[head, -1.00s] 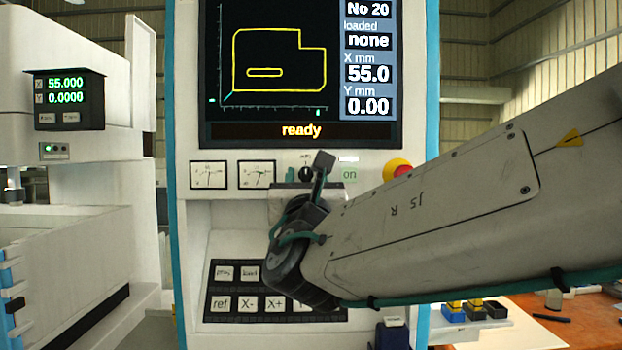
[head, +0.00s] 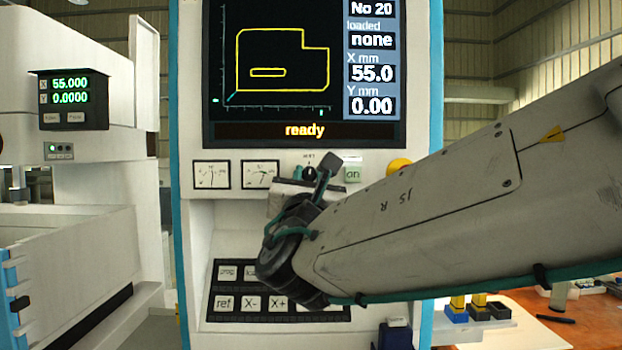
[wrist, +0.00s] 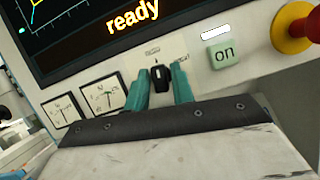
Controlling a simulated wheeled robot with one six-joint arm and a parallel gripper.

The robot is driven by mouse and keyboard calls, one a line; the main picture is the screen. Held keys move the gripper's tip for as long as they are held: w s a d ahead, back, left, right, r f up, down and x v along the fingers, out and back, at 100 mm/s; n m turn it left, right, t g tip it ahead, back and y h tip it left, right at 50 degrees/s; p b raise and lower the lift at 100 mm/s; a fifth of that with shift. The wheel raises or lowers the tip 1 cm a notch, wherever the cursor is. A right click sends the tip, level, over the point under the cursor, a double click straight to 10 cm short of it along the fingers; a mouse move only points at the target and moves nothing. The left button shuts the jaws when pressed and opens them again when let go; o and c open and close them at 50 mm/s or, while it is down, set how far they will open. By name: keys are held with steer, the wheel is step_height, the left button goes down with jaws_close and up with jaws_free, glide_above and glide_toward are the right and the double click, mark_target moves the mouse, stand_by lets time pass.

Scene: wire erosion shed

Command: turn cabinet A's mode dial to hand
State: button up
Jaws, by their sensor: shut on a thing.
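The mode dial (wrist: 160,78) is a small black knob on the white panel below the screen. In the wrist view my gripper (wrist: 161,84) has its two teal fingers on either side of it, shut on it. The knob stands close to upright in that view, with a pale mark near its top. The lettering around it is too small to read. In the head view the dial (head: 309,173) shows just above my gripper, whose fingers are mostly hidden by my wrist. The cabinet (head: 190,240) is white with blue edges; I see no letter on it.
A green "on" button (wrist: 223,53) sits right of the dial, with a red and yellow stop button (wrist: 303,28) beyond. Two gauges (wrist: 66,110) are to the left. The screen (head: 290,70) reads "ready". A keypad (head: 240,290) lies below, partly behind my arm.

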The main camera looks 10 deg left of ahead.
steer(key=m+h, duration=0.2)
steer(key=m, duration=0.2)
steer(key=m+h, duration=0.2)
steer(key=m, duration=0.3)
steer(key=shift+a+g, duration=0.1)
steer(key=shift+g, duration=0.2)
steer(key=m+g+h, duration=0.1)
steer(key=m, duration=0.2)
steer(key=m+g+h, duration=0.1)
steer(key=m, duration=0.3)
steer(key=shift+r+h, duration=0.1)
steer(key=shift+h, duration=0.2)
steer(key=o, duration=0.8)
steer(key=s, duration=0.5)
steer(key=s+a+f, duration=0.1)
steer(key=s, duration=0.1)
steer(key=shift+s, duration=0.35)
